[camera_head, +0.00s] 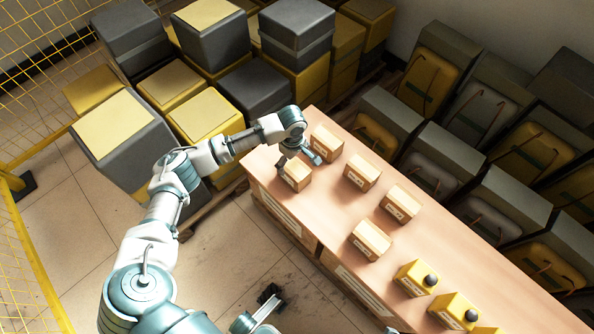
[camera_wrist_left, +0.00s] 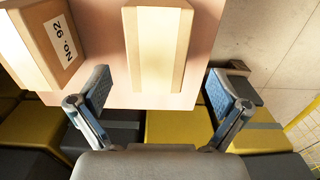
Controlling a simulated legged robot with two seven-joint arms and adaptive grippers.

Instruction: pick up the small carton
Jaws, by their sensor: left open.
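Several small tan cartons stand on a long wooden-topped bench. The nearest carton to my left gripper (camera_head: 299,162) is the small carton (camera_head: 297,176) at the bench's far left end, with a label on its side. In the left wrist view this carton (camera_wrist_left: 158,48) lies ahead, between the lines of the two fingers. My left gripper (camera_wrist_left: 163,92) is open and empty, its fingers spread wider than the carton. Part of what looks like my right gripper (camera_head: 264,308) shows at the bottom of the head view, away from the bench; its opening is unclear.
A second carton (camera_head: 327,144) stands close by; a carton labelled No. 92 (camera_wrist_left: 48,42) is at the wrist view's left. More cartons and yellow blocks with black knobs (camera_head: 415,278) stand along the bench (camera_head: 480,255). Stacked crates and a yellow fence (camera_head: 40,70) surround it.

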